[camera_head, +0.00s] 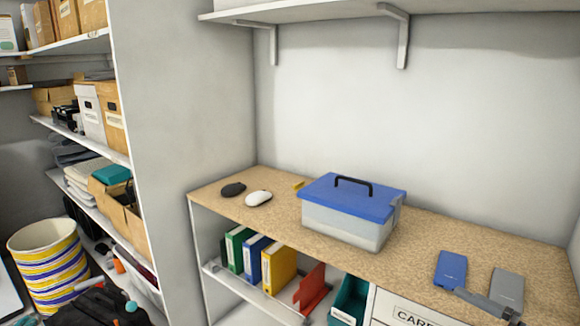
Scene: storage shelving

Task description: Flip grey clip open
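A storage box (345,222) with a translucent body and a blue lid (350,190) stands on the wooden worktop. The lid is on, and its dark handle (353,181) stands up. A small grey clip (396,214) shows edge-on at the box's right end; I cannot tell whether it is fastened. A dark grey piece that looks like part of my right gripper (486,303) enters at the bottom right, well apart from the box. Its fingertips are not clear. I cannot make out my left gripper.
A dark mouse (233,189) and a white mouse (258,198) lie left of the box. A blue device (451,270) and a grey device (507,287) lie to its right. Bare worktop (415,242) lies between. A bracketed shelf (330,10) hangs above.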

